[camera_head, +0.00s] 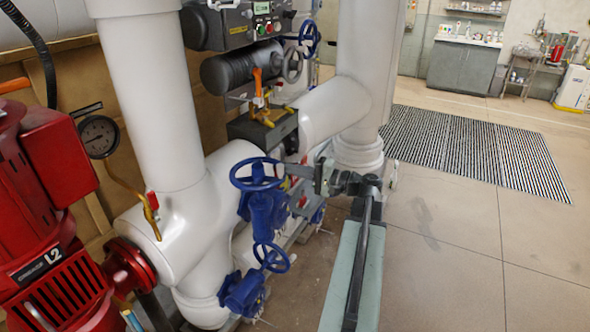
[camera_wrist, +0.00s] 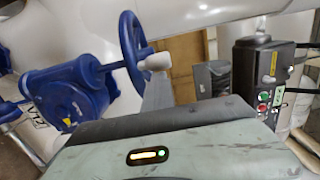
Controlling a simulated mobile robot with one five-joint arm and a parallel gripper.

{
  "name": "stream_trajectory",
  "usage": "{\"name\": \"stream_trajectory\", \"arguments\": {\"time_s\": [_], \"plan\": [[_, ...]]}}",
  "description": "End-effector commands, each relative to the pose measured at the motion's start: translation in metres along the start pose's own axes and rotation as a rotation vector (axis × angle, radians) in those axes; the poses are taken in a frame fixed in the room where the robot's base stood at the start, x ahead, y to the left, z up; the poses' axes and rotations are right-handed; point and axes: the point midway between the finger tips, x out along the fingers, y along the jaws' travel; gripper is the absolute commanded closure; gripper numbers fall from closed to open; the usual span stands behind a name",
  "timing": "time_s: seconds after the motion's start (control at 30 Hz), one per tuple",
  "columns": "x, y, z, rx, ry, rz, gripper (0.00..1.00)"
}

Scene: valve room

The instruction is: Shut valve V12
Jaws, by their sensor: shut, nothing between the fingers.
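The blue valve has a round handwheel (camera_head: 257,174) above its blue body (camera_head: 264,212) on the white pipework. My gripper (camera_head: 290,168) is shut and empty, reaching from the right close to the wheel's right rim. In the wrist view my gripper (camera_wrist: 158,92) points up beside the wheel's lower right. I cannot tell whether it touches the rim. Its lower part is hidden by the wrist housing.
A second, smaller blue valve (camera_head: 270,258) sits just below. A red motor (camera_head: 50,220) and a gauge (camera_head: 99,137) stand at left. A control box with buttons (camera_head: 262,25) is behind. A thick white pipe (camera_head: 358,90) rises behind my gripper. Open floor (camera_head: 450,250) lies to the right.

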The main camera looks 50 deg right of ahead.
Motion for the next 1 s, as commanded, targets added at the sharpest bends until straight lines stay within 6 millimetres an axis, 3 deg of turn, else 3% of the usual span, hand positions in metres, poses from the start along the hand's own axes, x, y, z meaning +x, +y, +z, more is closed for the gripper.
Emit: {"name": "stream_trajectory", "arguments": {"time_s": [0.03,0.17,0.27,0.4,0.5,0.7,0.8,1.0], "plan": [[0.002,0.002,0.010,-0.001,-0.027,0.005,1.00],[0.002,0.002,0.005,-0.001,-0.026,0.006,1.00],[0.000,0.003,-0.010,0.001,-0.022,0.006,1.00],[-0.008,0.004,-0.047,0.005,-0.010,0.002,1.00],[-0.045,0.003,-0.040,0.005,-0.001,0.001,1.00],[-0.091,0.003,-0.039,0.005,0.001,0.000,1.00],[-0.105,0.002,-0.039,0.005,0.001,0.000,1.00],[-0.111,0.002,-0.038,0.005,-0.004,0.000,1.00]]}}
